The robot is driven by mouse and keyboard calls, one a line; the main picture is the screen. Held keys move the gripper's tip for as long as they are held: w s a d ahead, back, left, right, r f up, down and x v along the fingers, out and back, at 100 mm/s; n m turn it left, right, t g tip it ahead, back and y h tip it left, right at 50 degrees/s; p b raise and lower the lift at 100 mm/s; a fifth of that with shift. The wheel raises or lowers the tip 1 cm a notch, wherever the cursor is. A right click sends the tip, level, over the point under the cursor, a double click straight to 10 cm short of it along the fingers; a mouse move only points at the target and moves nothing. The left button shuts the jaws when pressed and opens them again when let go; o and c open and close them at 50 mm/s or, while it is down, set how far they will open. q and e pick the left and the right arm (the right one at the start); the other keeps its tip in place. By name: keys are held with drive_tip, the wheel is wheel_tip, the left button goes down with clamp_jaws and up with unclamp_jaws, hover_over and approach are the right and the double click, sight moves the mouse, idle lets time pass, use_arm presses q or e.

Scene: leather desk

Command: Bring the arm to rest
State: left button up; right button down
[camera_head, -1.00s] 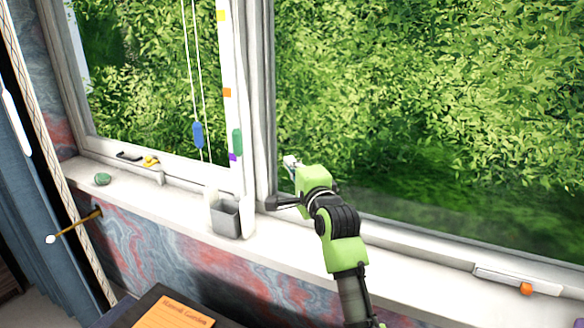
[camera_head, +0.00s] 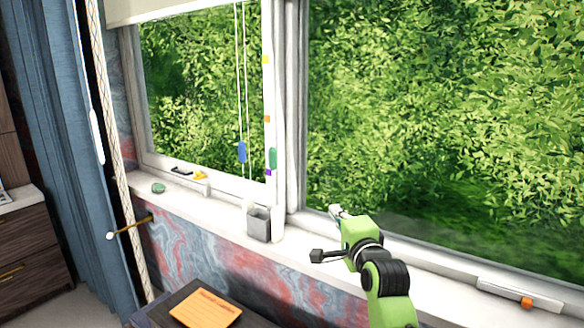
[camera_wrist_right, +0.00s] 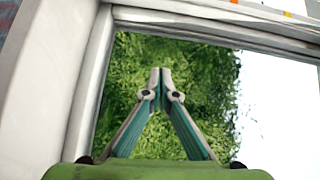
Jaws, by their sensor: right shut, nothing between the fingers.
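My right arm, green and black, rises from the bottom of the head view in front of the window. Its gripper (camera_head: 336,212) points away toward the glass, above the white sill. In the right wrist view the gripper (camera_wrist_right: 161,72) is shut, its two fingertips together with nothing between them. Green leaves and the window frame show behind the fingers. My left gripper is in neither view.
A grey holder (camera_head: 259,224) stands on the sill (camera_head: 225,217) left of my right arm. A blue cord weight (camera_head: 241,152) hangs by the window. An orange pad (camera_head: 206,308) lies on a dark surface below. A blue curtain (camera_head: 75,150) hangs at left.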

drive_tip(key=s+d+f+n+g+h, duration=0.1)
drive_tip(key=s+d+f+n+g, duration=0.2)
drive_tip(key=s+f, duration=0.7)
drive_tip(key=s+d+f+n+g+h, duration=0.15)
drive_tip(key=s+f+n+g, duration=0.35)
drive_tip(key=f, duration=0.9)
drive_tip(key=s+d+f+n+g, duration=0.2)
drive_tip(key=s+f+n, duration=0.15)
drive_tip(key=s, duration=0.75)
drive_tip(key=s+d+f+n+g, duration=0.1)
drive_tip(key=s+f+n+g, duration=0.2)
drive_tip(key=s, duration=0.8)
drive_tip(key=s+d+f+n+g, duration=0.1)
drive_tip(key=s+d+f+n, duration=0.3)
drive_tip(key=s, duration=0.7)
wheel_tip(320, 180, down, 24)
drive_tip(key=a+f+m, duration=0.1)
drive_tip(key=a, duration=0.1)
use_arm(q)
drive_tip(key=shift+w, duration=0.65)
use_arm(e)
drive_tip(key=s+d+f+g, duration=0.2)
drive_tip(key=s+f, duration=1.6)
drive_tip(key=shift+s+d+h, duration=0.25)
drive_tip(key=shift+d+h, duration=0.15)
drive_tip(key=shift+h, duration=0.05)
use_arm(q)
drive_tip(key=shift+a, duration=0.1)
